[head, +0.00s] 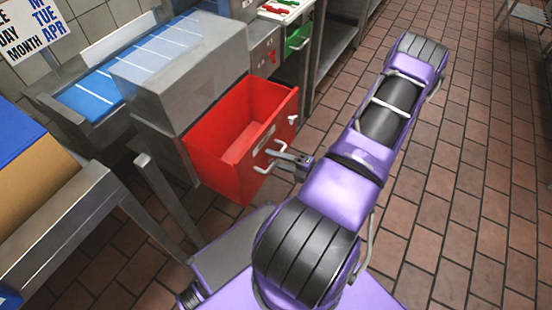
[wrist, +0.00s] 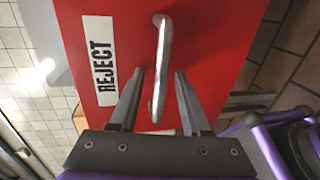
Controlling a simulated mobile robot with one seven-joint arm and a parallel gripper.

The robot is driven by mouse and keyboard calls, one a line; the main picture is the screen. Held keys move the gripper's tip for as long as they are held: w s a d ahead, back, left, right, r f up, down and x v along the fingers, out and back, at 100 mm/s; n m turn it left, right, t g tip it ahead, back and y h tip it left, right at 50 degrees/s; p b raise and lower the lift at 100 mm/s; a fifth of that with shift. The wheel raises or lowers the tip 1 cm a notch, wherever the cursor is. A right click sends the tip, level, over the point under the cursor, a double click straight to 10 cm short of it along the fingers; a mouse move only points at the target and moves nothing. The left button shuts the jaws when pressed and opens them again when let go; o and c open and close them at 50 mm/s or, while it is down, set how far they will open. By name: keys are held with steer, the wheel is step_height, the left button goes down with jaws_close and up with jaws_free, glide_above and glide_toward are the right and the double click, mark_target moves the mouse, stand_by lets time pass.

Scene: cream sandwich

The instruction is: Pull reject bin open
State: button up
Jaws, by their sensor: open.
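The red reject bin (head: 236,143) is a drawer under a steel housing, and it stands pulled out with its empty-looking inside showing. Its front (wrist: 215,50) carries a white REJECT label (wrist: 98,62) and a silver bar handle (wrist: 161,60). My gripper (wrist: 158,76) is open, with one finger on each side of the handle's lower part. I see a gap between the handle and each finger. In the head view my gripper (head: 284,158) is at the bin's front by the handle (head: 263,157).
A green bin (head: 298,40) sits farther along. The tiled floor (head: 470,180) at the right is mostly clear.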

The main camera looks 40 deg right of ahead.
steer(key=shift+s, duration=0.1)
steer(key=v, duration=1.7)
steer(key=shift+s, duration=0.15)
